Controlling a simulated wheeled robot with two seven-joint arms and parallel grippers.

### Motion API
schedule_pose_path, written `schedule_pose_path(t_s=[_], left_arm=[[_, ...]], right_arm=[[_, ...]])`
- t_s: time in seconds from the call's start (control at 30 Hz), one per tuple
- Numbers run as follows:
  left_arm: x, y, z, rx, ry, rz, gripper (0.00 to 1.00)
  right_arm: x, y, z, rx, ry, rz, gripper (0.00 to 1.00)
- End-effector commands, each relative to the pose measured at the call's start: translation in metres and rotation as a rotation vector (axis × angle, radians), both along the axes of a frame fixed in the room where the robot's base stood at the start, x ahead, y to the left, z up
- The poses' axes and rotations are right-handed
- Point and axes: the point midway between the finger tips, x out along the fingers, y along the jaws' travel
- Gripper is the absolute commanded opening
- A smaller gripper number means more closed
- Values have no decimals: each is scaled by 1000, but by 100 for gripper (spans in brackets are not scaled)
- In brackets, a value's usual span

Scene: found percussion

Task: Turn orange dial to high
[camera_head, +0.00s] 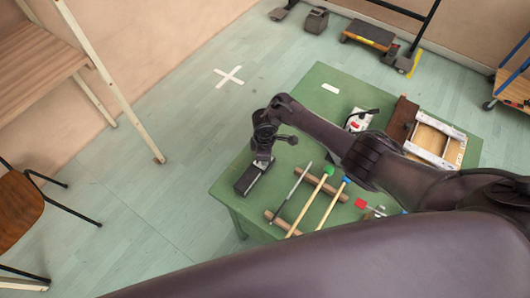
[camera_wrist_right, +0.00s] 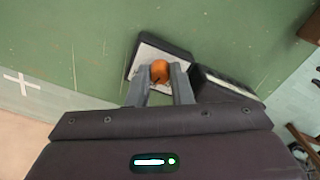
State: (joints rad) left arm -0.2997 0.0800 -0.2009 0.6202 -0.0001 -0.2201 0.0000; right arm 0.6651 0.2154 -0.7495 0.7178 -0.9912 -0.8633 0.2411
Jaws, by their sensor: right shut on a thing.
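The orange dial (camera_wrist_right: 160,71) shows in the right wrist view on a dark box with a light face (camera_wrist_right: 146,55). My right gripper (camera_wrist_right: 160,84) has its two grey fingertips on either side of the dial and is shut on it. In the head view the dark box (camera_head: 250,180) lies at the left end of the green table, and my right gripper (camera_head: 263,158) reaches down onto it. The dial is hidden there by the gripper. The dial's setting marks cannot be read. My left gripper is not in view.
Beaters with a green head (camera_head: 328,169) and a blue head (camera_head: 346,180) lie across wooden bars on the green table (camera_head: 318,100), right of the box. A wooden tray (camera_head: 432,138) stands at the right. A wooden chair (camera_head: 18,208) stands left on the floor.

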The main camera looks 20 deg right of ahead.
Motion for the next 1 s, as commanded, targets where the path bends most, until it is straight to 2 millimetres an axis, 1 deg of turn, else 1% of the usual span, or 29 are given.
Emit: schedule_pose_path(t_s=[0.03,0.1,0.3,0.5,0.7,1.0], left_arm=[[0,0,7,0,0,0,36],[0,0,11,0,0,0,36],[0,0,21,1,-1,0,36],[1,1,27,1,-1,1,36],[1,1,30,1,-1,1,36],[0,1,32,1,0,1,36]], right_arm=[[1,2,5,4,-2,-44,0],[1,2,4,3,-2,-109,0],[1,2,4,4,-2,-276,0],[1,1,3,3,-2,-403,0],[2,2,3,4,-4,-482,0],[3,1,2,3,-5,-523,0]])
